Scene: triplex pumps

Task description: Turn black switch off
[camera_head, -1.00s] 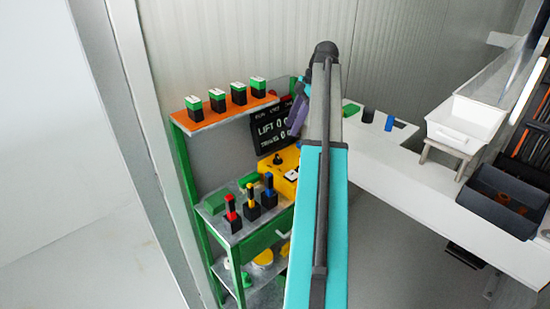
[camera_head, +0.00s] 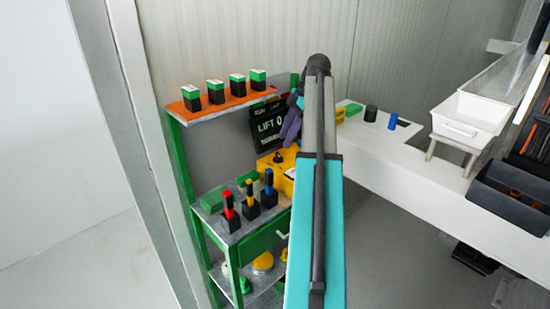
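A yellow box (camera_head: 270,170) stands at the back of the green shelf unit's middle level. A small black switch (camera_head: 278,157) sits on its top; its exact setting is too small to tell. My arm covers the right part of the box. My gripper (camera_head: 288,138), purple and partly hidden behind my arm, is just above and right of the switch, in front of the dark display board. It appears apart from the switch. Its fingers are too small and covered to tell whether they are open or shut.
The display board (camera_head: 266,125) reads "LIFT 0". Red, yellow and blue-topped black holders (camera_head: 250,208) stand in front of the box. Several green-topped black blocks (camera_head: 216,92) line the orange upper shelf. A white bench (camera_head: 400,165) with a white bin (camera_head: 468,122) is at right.

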